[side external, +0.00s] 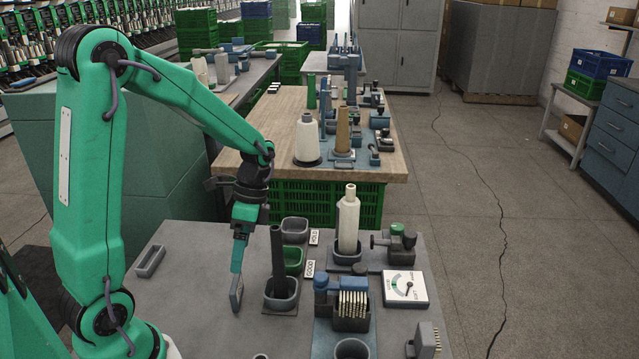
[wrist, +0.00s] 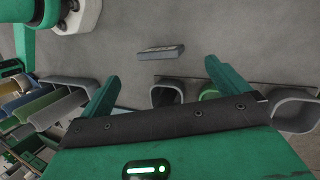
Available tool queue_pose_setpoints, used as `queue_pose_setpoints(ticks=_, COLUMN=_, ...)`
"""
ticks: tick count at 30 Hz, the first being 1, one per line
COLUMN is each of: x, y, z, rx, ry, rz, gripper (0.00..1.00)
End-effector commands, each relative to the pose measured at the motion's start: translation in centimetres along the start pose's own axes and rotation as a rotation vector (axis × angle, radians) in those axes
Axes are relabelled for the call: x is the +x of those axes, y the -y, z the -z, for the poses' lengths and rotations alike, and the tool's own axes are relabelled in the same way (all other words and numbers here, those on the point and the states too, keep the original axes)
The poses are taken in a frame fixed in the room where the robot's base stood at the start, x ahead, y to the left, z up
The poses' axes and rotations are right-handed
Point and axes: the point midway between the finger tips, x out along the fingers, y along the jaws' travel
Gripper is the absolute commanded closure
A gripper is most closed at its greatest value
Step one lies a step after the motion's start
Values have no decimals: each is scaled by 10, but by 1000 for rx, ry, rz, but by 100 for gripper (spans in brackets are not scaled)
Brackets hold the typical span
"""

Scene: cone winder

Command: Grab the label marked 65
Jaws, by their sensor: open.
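No label reading 65 can be made out in either view. Two small white tags stand by the bins in the side view: one reads GOOD (side external: 309,268) and one seems to read HOLD (side external: 314,237). My gripper (side external: 237,296) hangs low over the grey bench, left of the grey bin (side external: 281,300) with a dark tube (side external: 277,250). In the wrist view my gripper (wrist: 163,85) has its two green fingers wide apart with nothing between them. A small grey tray (wrist: 161,52) lies beyond the fingertips; the same-looking tray (side external: 149,262) is at the bench's left.
A green bin (side external: 294,261) and a grey bin (side external: 294,230) stand behind the tube bin. A pale bottle-shaped cone (side external: 348,220) stands right of them. The bench's left side is mostly clear.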

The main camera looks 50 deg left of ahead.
Motion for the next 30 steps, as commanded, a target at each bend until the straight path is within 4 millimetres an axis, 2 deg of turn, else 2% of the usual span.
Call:
queue_pose_setpoints(ticks=12, x=25, y=0, z=0, rx=-1, ry=0, rz=0, gripper=0)
queue_pose_setpoints(ticks=22, x=32, y=0, z=0, rx=-2, ry=0, rz=0, gripper=0)
queue_pose_setpoints(ticks=30, x=62, y=-1, z=-2, rx=-2, ry=1, rz=-3, gripper=0)
